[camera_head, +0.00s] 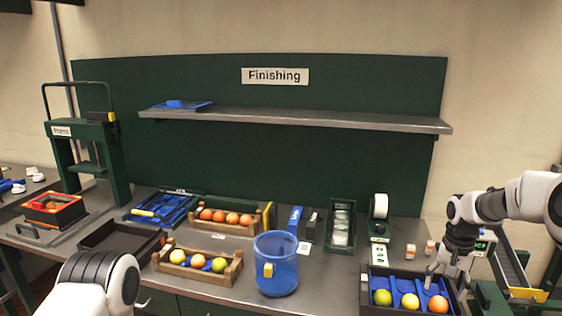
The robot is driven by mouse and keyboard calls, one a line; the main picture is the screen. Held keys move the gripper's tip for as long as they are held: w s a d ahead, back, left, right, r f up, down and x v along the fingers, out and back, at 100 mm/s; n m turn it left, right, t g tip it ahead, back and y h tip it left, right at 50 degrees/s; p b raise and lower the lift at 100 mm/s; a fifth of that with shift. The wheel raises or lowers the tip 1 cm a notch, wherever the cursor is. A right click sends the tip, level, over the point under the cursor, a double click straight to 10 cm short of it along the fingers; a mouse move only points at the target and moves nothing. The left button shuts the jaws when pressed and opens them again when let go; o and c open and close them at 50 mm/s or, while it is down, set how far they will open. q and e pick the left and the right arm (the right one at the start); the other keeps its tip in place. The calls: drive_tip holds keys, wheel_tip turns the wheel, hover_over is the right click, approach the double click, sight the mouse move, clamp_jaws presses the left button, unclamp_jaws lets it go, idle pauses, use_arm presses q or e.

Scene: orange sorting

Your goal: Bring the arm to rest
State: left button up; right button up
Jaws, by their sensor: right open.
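My right arm comes in from the right edge. Its gripper (433,277) points down over the back right part of a dark tray (366,303). The jaws are open, above the fruit in the tray. The tray has blue dividers and holds a green-yellow fruit (383,297), a yellow fruit (410,301) and an orange (438,304). The orange lies just below and in front of the gripper; I cannot tell whether they touch. My left arm shows at the bottom left, but its gripper is out of view.
A blue transparent bin (277,277) stands left of the tray. Wooden crates of fruit stand at the front (161,265) and back (196,224). An empty dark tray (120,240) is at left. A white label roll (380,206) stands behind the divided tray. A shelf (300,117) crosses the back panel.

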drive_tip(key=s+a+f+n+g+b, duration=0.1)
drive_tip(key=s+a+f+g+b, duration=0.3)
drive_tip(key=s+f, duration=0.95)
drive_tip(key=s+a+f+n+g+b, duration=0.1)
drive_tip(key=s+a+f, duration=0.5)
drive_tip(key=s+f, duration=0.7)
drive_tip(key=s+a+f+n+t+b, duration=0.1)
drive_tip(key=s+a+f+n, duration=0.15)
drive_tip(key=s, duration=0.45)
drive_tip(key=s+a+f+n+t+b, duration=0.15)
drive_tip(key=s+f, duration=0.25)
drive_tip(key=s, duration=0.4)
use_arm(q)
wheel_tip(320, 180, down, 7)
drive_tip(key=shift+w+p, duration=0.3)
drive_tip(key=shift+p, duration=0.15)
use_arm(e)
drive_tip(key=w+t, duration=0.1)
drive_tip(key=w, duration=0.1)
drive_tip(key=w+t, duration=0.1)
drive_tip(key=w, duration=0.1)
drive_tip(key=shift+w+a+f+n+t, duration=0.1)
drive_tip(key=shift+w+n+t, duration=0.15)
drive_tip(key=shift+n+t, duration=0.1)
use_arm(q)
drive_tip(key=shift+s, duration=0.15)
use_arm(e)
drive_tip(key=shift+s, duration=0.1)
